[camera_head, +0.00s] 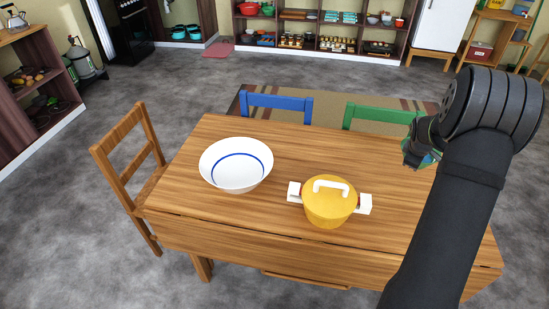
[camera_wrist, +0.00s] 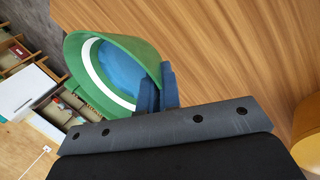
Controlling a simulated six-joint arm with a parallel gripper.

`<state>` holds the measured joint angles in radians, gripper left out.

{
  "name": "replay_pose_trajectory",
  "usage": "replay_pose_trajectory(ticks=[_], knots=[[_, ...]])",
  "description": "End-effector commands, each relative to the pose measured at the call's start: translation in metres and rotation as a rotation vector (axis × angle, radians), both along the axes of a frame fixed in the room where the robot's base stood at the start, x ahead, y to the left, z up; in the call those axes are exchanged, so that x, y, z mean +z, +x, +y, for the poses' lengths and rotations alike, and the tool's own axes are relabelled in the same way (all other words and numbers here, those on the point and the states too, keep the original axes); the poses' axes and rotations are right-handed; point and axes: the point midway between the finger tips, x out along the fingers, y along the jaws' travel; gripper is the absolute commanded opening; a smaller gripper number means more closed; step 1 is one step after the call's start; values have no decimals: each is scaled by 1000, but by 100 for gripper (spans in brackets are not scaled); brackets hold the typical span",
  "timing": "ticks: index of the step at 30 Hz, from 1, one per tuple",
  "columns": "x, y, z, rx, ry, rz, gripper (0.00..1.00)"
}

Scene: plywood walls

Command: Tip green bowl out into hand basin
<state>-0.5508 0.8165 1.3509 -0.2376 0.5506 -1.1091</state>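A wide white basin with a blue ring inside (camera_head: 234,170) stands upright on the wooden table, left of the middle, and looks empty. A green bowl (camera_wrist: 135,42) with a white band and a blue area inside is tilted in the wrist view. I cannot tell whether the blue is its inner colour or contents. My gripper (camera_wrist: 158,90) is shut on the bowl's rim with its blue fingers. In the head view the green bowl (camera_head: 420,160) shows partly, mostly hidden by the gripper, above the table's right side, well apart from the basin.
A yellow lidded pot (camera_head: 328,207) with white handles stands on the table (camera_head: 280,145) between the basin and my arm. A blue chair (camera_head: 276,103) and a green chair (camera_head: 375,115) stand behind, a wooden chair (camera_head: 128,165) at left. The table's back middle is clear.

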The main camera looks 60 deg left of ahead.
Motion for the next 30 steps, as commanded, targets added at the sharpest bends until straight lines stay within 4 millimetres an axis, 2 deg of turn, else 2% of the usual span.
replay_pose_trajectory(ticks=[1,3,11,15,24,30], knots=[[-1,-9,18,55,1,-1,0],[-2,-21,41,134,2,-1,0],[-7,-75,124,439,3,-1,0],[-9,-108,165,602,4,-1,0],[-11,-189,246,953,4,0,0],[-11,-243,289,1165,4,-1,0]])
